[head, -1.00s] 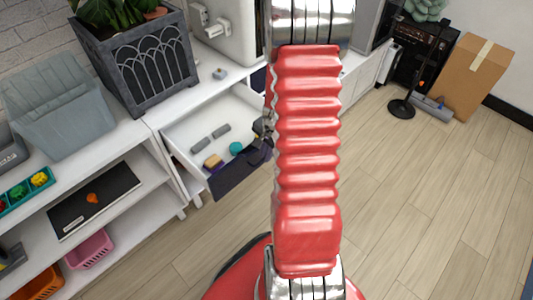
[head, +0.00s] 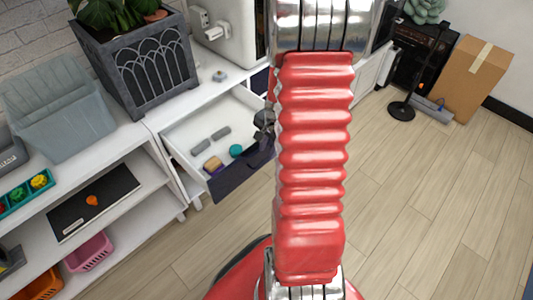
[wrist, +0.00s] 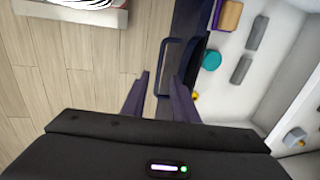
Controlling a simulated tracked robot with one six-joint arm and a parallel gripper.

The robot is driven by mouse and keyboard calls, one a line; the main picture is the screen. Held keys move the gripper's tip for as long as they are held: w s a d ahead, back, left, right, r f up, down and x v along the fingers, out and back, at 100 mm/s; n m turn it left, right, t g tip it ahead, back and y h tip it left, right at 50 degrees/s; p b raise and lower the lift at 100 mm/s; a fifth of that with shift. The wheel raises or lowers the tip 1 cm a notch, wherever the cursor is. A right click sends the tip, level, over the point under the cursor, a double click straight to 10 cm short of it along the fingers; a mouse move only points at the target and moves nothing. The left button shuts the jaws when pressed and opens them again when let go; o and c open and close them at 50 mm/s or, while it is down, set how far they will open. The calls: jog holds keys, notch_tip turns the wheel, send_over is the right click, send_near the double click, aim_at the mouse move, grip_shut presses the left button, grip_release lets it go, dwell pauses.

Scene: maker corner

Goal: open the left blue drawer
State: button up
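The left blue drawer (head: 239,176) stands pulled out of the white cabinet, its inside exposed in the head view. Its dark blue front (wrist: 190,40) and looped handle (wrist: 168,65) show in the wrist view. My gripper (wrist: 161,76) is open, its two fingers apart, with the handle between or just beyond them; contact cannot be told. In the head view my gripper (head: 264,122) is partly hidden behind my red arm, close to the drawer front.
The drawer holds grey pieces (head: 220,132), a teal round piece (head: 236,151) and a tan and purple block (head: 212,163). Another dark blue front (head: 260,80) shows beside my arm. A planter (head: 155,65) stands on the cabinet. Wooden floor (head: 420,200) is clear at right.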

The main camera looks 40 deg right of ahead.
notch_tip(320, 180, up, 9)
jog(key=s, duration=0.1)
jog(key=shift+s, duration=0.4)
dwell(0.6)
jog(key=s+a+r+n+t, duration=0.1)
jog(key=s+a+r+n, duration=0.1)
jog(key=a+r+n, duration=0.4)
jog(key=s+a+r+n+t, duration=0.1)
jog(key=s+a+r+n, duration=0.2)
jog(key=a, duration=0.9)
jog(key=s+a+r+n+t, duration=0.1)
jog(key=s+a+r+n, duration=0.1)
jog(key=a+r+n, duration=0.6)
notch_tip(320, 180, up, 3)
jog(key=shift+s+a+f+n, duration=0.2)
jog(key=shift+s+a+n, duration=0.1)
jog(key=shift+a, duration=0.75)
